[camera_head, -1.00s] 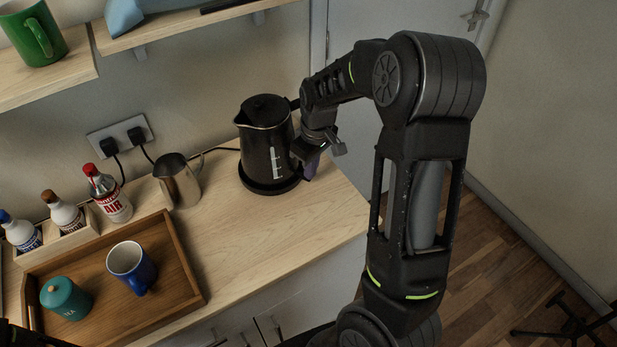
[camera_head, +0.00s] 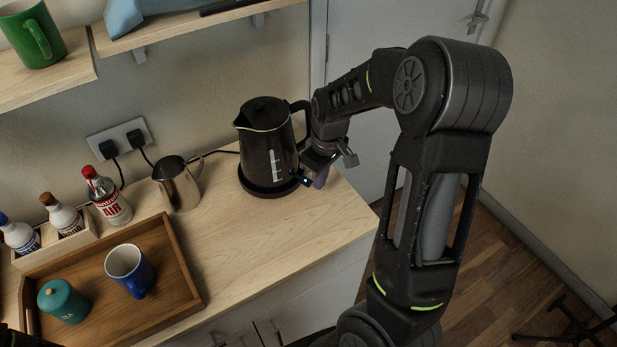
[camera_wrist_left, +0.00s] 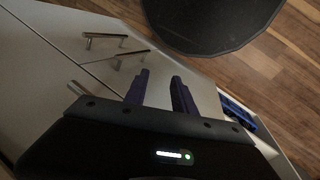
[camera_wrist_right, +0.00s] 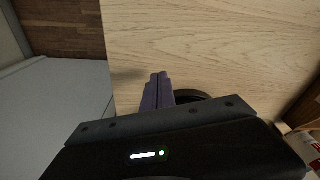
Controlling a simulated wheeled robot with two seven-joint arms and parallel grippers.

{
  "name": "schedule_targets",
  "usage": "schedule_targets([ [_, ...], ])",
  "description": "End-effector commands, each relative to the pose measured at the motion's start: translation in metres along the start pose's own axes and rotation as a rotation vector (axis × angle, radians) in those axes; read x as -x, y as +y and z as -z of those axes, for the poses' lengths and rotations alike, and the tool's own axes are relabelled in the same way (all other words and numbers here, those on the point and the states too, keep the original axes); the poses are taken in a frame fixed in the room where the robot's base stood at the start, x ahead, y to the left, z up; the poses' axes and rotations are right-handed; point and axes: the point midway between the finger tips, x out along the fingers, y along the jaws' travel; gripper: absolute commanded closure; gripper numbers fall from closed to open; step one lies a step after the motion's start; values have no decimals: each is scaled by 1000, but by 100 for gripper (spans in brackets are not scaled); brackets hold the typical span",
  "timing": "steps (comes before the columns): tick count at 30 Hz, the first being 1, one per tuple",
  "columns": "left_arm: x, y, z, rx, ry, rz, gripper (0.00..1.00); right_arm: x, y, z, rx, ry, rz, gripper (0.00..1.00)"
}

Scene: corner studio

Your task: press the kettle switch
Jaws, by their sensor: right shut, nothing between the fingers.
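The black kettle (camera_head: 268,148) stands upright on its round black base (camera_head: 262,189) near the counter's right end. A small switch tab (camera_head: 303,180) with a blue glow beside it shows at the kettle's lower right. My right gripper (camera_head: 320,179) is shut and empty, just right of the tab; I cannot tell whether it touches. In the right wrist view its purple fingers (camera_wrist_right: 158,90) are together over the counter, and part of the dark base (camera_wrist_right: 190,95) shows behind them. My left gripper (camera_wrist_left: 160,88) is open and empty, over the floor and cabinet front.
A steel jug (camera_head: 178,184) stands left of the kettle. A wooden tray (camera_head: 185,265) holds a blue mug (camera_head: 133,268) and a teal jar (camera_head: 62,300). Bottles (camera_head: 105,197) stand behind it. The counter (camera_head: 255,235) before the kettle is clear.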

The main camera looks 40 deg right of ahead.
Motion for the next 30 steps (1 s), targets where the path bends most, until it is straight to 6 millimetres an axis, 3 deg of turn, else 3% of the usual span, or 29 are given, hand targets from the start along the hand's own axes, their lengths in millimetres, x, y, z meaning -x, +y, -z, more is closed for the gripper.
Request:
schedule_targets([
  [11,-1,1,0,-1,2,-2,69,3,0,0,1,2,-1,100],
  [24,-9,-2,1,-3,5,-5,69,63,0,1,1,4,-2,100],
  [30,-9,-2,2,-3,5,-6,69,77,0,0,1,-1,0,100],
])
